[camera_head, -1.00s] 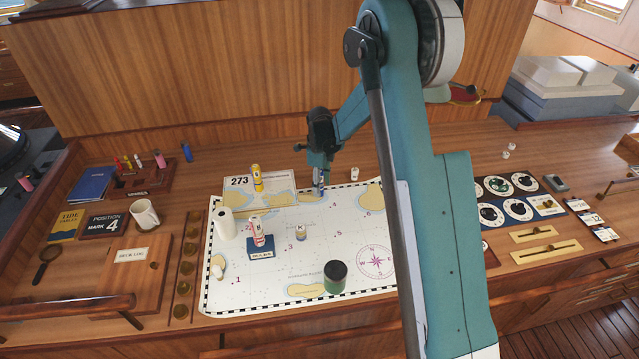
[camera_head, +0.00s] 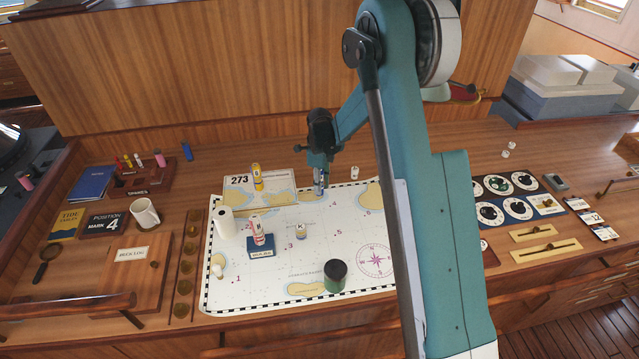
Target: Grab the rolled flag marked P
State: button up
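No letter P is legible in the picture, so I cannot tell which roll is marked P. My gripper (camera_head: 319,187) points down over the upper middle of the chart (camera_head: 345,232). A bluish patch shows at its fingertips; I cannot tell whether that is a small roll or the fingers themselves. A yellow roll (camera_head: 257,178) stands left of my gripper. A red and white roll (camera_head: 257,231) stands on a blue labelled stand (camera_head: 261,252). A short roll marked K (camera_head: 300,231) stands on the chart below my gripper. A blue roll (camera_head: 187,152) stands at the back left of the desk.
A dark green cylinder (camera_head: 335,275) stands at the chart's front. A white roll (camera_head: 225,222) is at its left, and a small white cylinder (camera_head: 355,172) is right of my gripper. A mug (camera_head: 145,214) and a wooden rack (camera_head: 142,180) stand left. My arm hides the chart's right side.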

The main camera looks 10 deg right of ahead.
jog(key=shift+r, duration=0.1)
jog(key=shift+r+b, duration=0.7)
jog(key=shift+r, duration=4.2)
jog(key=shift+s, duration=0.1)
